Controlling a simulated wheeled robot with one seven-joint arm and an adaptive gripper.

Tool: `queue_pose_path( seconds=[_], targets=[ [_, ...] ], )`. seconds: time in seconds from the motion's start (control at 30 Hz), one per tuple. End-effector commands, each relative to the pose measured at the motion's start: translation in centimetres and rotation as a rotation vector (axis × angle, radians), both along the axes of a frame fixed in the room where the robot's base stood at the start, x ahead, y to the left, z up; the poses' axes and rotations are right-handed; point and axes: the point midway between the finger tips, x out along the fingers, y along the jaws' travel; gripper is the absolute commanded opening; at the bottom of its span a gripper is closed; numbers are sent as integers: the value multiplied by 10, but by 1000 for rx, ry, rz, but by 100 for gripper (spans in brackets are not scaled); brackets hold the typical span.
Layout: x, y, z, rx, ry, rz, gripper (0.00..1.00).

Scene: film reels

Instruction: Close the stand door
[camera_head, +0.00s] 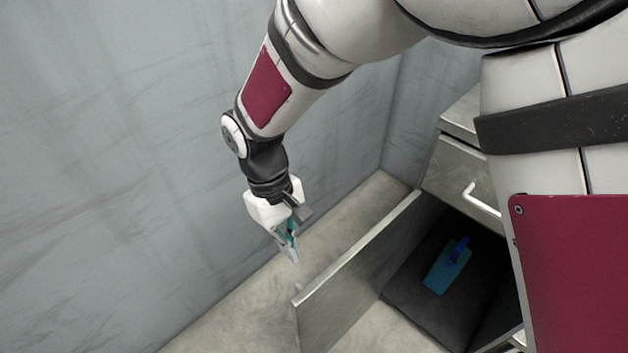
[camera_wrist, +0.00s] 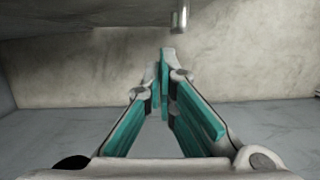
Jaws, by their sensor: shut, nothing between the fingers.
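The stand (camera_head: 462,125) is a grey cabinet at the right of the head view, partly hidden by my arm. Its door (camera_head: 352,277) stands wide open, jutting toward the lower left. My gripper (camera_head: 294,256) is shut and empty, on the outer side of the door, near its free edge and apart from it in the picture. In the wrist view the teal-padded fingers (camera_wrist: 164,62) meet at their tips. A small metal piece (camera_wrist: 181,17), perhaps the door's handle, shows just beyond the tips there.
Inside the open compartment lies a blue object (camera_head: 447,267) on a dark floor. A drawer with a bar handle (camera_head: 482,199) sits above the compartment. A grey wall (camera_head: 120,150) stands at the left, with a strip of bare floor (camera_head: 225,300) between it and the door.

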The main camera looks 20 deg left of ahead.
Motion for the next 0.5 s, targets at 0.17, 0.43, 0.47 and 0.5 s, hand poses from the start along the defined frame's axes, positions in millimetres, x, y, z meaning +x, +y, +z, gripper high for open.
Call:
queue_pose_path(
  seconds=[0.17, 0.43, 0.47, 0.5],
  targets=[
    [-4, -9, -38, -2, 1, 0, 0],
    [-18, -38, -35, 0, -1, 0, 0],
    [-18, -40, -34, 0, -1, 0, 0],
    [-19, -41, -34, 0, -1, 0, 0]
  ],
)
